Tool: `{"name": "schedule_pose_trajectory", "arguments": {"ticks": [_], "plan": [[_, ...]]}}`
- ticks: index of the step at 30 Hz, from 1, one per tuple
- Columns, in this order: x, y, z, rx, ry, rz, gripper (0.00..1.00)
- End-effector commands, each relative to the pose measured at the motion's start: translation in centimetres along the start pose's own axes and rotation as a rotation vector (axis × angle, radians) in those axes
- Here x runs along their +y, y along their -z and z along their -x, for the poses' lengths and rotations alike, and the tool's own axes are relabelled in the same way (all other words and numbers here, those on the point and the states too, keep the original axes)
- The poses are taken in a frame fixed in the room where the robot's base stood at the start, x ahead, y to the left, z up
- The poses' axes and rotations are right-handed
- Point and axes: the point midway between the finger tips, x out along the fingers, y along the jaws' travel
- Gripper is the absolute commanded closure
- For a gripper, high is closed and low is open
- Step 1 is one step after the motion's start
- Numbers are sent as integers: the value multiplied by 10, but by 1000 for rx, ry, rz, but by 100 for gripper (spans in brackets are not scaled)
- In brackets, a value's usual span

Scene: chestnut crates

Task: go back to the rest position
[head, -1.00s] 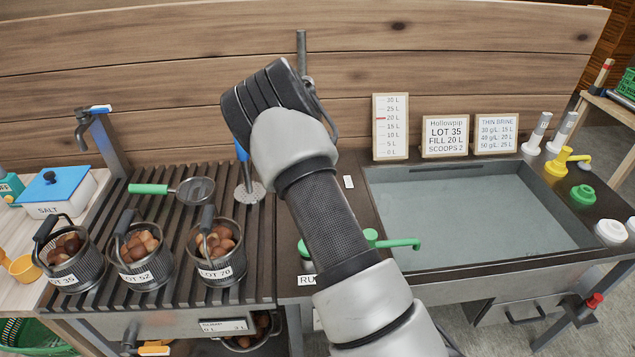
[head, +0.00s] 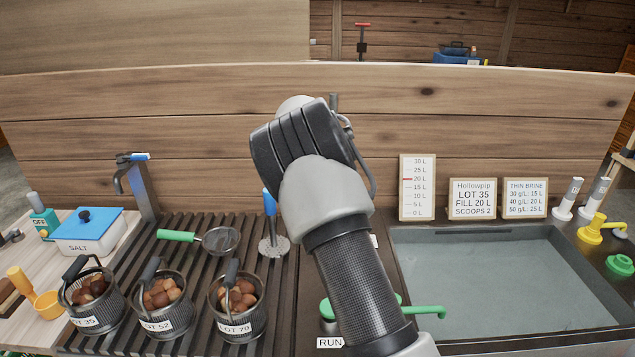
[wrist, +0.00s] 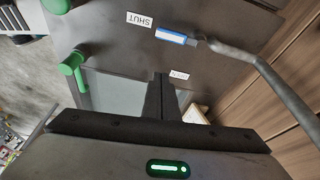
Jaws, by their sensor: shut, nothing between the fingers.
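My gripper (wrist: 160,95) shows in the wrist view with its dark fingers together and nothing between them. It hangs over the work surface, with the grey basin (wrist: 115,92) partly hidden behind the fingers. In the head view my arm rises in front of the counter and bends at the top, left of the level board; the fingers are hidden there.
Three baskets of chestnuts, the nearest to my arm marked LOT 70 (head: 237,310), stand on the slatted rack at left. The basin (head: 480,270) is at right. The level board (head: 417,187) stands behind it. A blue-and-white lever (wrist: 176,36) and a grey pipe (wrist: 270,80) are close to my gripper.

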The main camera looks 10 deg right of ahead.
Motion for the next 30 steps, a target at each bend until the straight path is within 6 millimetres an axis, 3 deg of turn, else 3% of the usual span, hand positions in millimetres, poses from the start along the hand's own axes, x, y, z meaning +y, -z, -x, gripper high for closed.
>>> {"name": "schedule_pose_trajectory", "arguments": {"ticks": [5, 8, 12, 18, 24, 30], "plan": [[37, 28, 73, -121, 59, 144, 100], [72, 39, 118, -192, 121, 290, 100], [126, 46, 177, -250, 238, 516, 100], [212, 48, 242, -229, 426, 865, 100], [296, 44, 276, -86, 581, 1207, 100], [348, 39, 277, 77, 646, 1445, 100]]}}
